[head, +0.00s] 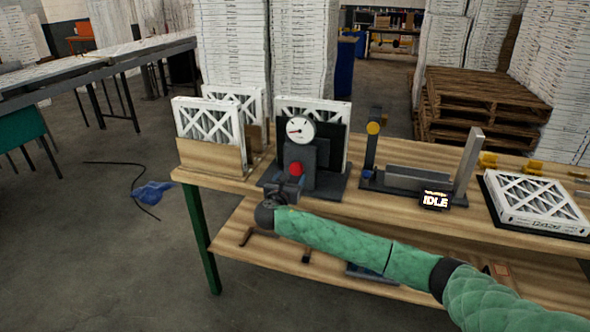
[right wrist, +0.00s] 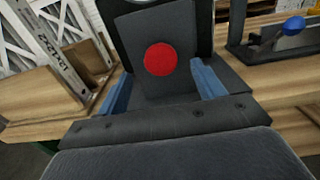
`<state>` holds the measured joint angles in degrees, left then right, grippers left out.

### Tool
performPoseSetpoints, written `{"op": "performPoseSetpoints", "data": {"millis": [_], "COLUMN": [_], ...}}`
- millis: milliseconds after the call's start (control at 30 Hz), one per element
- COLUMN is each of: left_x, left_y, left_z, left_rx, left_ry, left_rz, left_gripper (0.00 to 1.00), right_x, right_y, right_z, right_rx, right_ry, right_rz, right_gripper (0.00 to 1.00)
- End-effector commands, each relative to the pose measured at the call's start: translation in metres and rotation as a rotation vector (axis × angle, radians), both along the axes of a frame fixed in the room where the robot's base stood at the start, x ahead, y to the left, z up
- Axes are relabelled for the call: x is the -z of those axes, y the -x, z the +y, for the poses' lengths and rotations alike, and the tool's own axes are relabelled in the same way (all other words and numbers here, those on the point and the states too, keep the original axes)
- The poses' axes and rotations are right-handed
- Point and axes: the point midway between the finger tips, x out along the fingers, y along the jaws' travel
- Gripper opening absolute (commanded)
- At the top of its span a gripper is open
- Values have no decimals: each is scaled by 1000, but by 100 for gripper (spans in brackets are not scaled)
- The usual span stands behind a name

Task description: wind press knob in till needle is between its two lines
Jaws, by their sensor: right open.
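The press (head: 322,180) is a dark block on a flat base on the wooden bench, with a white filter behind it. Its round white gauge (head: 300,129) has a dark needle; its two lines are too small to make out. The red knob (head: 296,169) sits on the front of the press below the gauge. In the right wrist view the red knob (right wrist: 160,60) lies ahead between the blue fingers of my right gripper (right wrist: 162,88), which is open and apart from it on both sides. My left gripper is not in view.
White filters in a wooden holder (head: 210,157) stand left of the press. A lower shelf (head: 232,243) runs beneath the bench.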

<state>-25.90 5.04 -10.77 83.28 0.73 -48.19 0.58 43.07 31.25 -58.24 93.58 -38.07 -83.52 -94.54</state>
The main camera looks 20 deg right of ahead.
Motion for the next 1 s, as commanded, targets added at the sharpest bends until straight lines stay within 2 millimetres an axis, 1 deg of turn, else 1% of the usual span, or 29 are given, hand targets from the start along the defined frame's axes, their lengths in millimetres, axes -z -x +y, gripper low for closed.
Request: {"op": "performPoseSetpoints", "data": {"millis": [33,200,400,567,800,833,900,967,1000], "left_x": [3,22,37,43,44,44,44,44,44], "left_y": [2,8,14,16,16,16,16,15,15], "left_z": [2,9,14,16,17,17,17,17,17], "left_rx": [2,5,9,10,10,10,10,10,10], "left_ry": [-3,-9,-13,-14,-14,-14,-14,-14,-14], "left_rz": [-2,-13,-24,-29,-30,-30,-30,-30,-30], "left_gripper": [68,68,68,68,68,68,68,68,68], "right_x": [-4,-3,-2,-1,0,0,0,0,0], "right_y": [-6,-26,-42,-47,-48,-48,-48,-48,-48], "right_z": [-5,-18,-29,-33,-33,-33,-33,-33,-33], "right_rx": [3,2,2,1,1,1,1,1,1], "right_ry": [1,1,-1,-2,-2,-2,-2,-2,-2], "right_rz": [0,1,0,0,0,0,0,0,0], "right_gripper": [68,68,68,68,68,66,52,41,33]}}
